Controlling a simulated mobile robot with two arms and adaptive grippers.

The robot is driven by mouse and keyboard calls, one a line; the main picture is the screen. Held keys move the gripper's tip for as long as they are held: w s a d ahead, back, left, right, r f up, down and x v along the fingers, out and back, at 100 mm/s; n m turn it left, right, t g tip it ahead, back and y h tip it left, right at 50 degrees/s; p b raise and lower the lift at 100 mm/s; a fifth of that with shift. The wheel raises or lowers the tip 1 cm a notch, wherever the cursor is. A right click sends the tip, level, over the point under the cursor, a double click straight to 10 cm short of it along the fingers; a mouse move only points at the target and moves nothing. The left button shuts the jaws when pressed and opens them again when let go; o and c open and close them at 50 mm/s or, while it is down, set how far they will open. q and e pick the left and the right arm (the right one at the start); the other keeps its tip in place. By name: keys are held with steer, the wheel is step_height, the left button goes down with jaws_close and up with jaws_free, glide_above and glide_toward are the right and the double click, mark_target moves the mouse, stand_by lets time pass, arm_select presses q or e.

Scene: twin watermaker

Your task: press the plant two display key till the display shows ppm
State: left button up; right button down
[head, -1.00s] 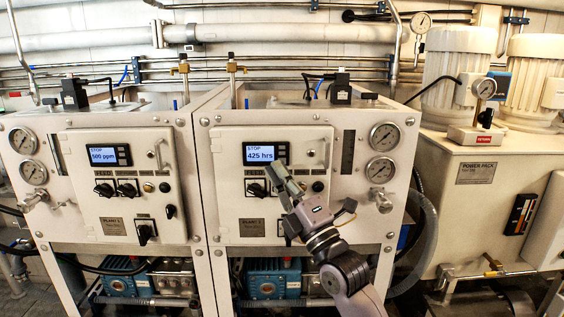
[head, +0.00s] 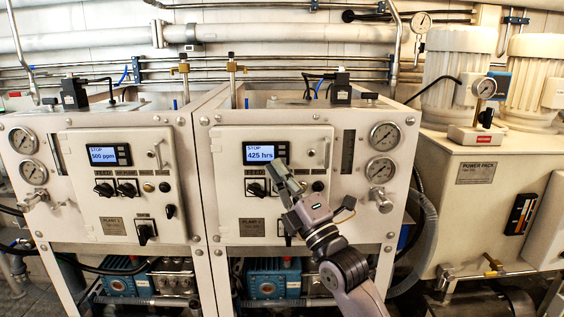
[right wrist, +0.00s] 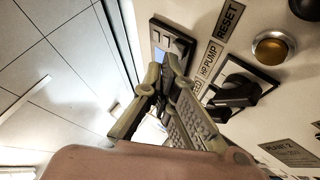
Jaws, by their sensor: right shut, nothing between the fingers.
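The plant two display (head: 260,153) is set in the upper part of the right white panel and reads STOP and 425 hrs. Its dark key strip (head: 282,149) lies along the right side of the screen. My right gripper (head: 272,169) is shut and empty, its fingertips just below the lower right of the display. In the right wrist view, my right gripper (right wrist: 166,72) points at the display unit (right wrist: 174,44), and the fingers cover part of it. I cannot tell whether the tips touch a key. My left gripper is not in view.
Black selector knobs (head: 257,189) sit below the display. In the right wrist view, an amber button (right wrist: 274,48) stands out beside the RESET label. The plant one panel on the left has its own display (head: 103,155) reading 500 ppm. Gauges (head: 384,136) sit at right.

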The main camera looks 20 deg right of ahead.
steer(key=shift+w+d, duration=0.1)
steer(key=shift+w, duration=0.25)
stand_by(0.8)
steer(key=shift+s, duration=0.1)
steer(key=shift+s+a, duration=0.25)
steer(key=shift+s, duration=0.4)
steer(key=s+p, duration=0.1)
steer(key=s, duration=0.1)
steer(key=s+a, duration=0.1)
steer(key=s, duration=0.1)
steer(key=shift+s+a+p, duration=0.15)
steer(key=shift+s+p, duration=0.25)
stand_by(0.5)
